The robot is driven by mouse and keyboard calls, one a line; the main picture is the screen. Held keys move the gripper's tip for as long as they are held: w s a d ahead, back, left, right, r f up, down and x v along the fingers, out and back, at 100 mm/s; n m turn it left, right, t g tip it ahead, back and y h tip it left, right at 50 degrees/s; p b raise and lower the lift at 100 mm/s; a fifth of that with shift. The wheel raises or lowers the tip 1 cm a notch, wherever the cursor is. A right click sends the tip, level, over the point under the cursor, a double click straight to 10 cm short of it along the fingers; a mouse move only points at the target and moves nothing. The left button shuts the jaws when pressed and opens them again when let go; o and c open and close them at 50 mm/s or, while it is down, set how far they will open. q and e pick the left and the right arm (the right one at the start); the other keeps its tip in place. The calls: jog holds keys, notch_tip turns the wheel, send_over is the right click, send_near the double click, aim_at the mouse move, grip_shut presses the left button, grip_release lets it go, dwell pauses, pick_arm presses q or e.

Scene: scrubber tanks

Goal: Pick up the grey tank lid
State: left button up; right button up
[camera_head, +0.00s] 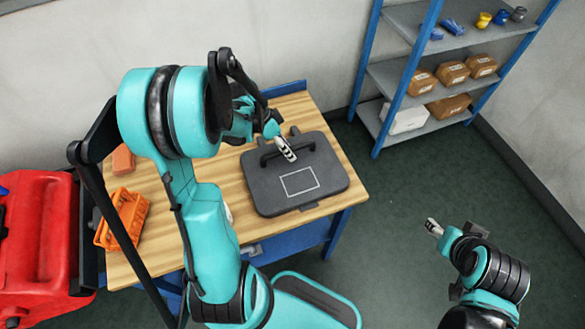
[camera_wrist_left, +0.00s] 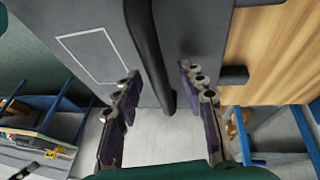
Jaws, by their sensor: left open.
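The grey tank lid (camera_head: 262,190) lies flat on the wooden workbench, dark grey with a white rectangle outline and a black bar handle (camera_head: 309,139) near its far edge. My left gripper (camera_head: 286,149) is at the handle, above the lid. In the left wrist view, the open left gripper (camera_wrist_left: 158,75) has one finger on each side of the black handle (camera_wrist_left: 147,45), and the lid (camera_wrist_left: 75,25) spreads behind it. I cannot tell whether the fingers touch the handle. My right gripper (camera_head: 433,227) is away from the bench, over the floor; its jaw opening is unclear.
The workbench (camera_head: 343,178) has an orange basket (camera_head: 133,215) and an orange block (camera_head: 122,160) at its left. A red machine (camera_head: 38,240) stands left of it. A blue-framed shelf (camera_head: 388,80) with boxes stands at the back right. The green floor to the right is clear.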

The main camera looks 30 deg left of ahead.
pick_arm(q)
jog(key=shift+w+d+f, duration=0.1)
jog(key=shift+d+f, duration=0.2)
jog(key=shift+f, duration=0.2)
jog(key=shift+f, duration=0.1)
grip_shut()
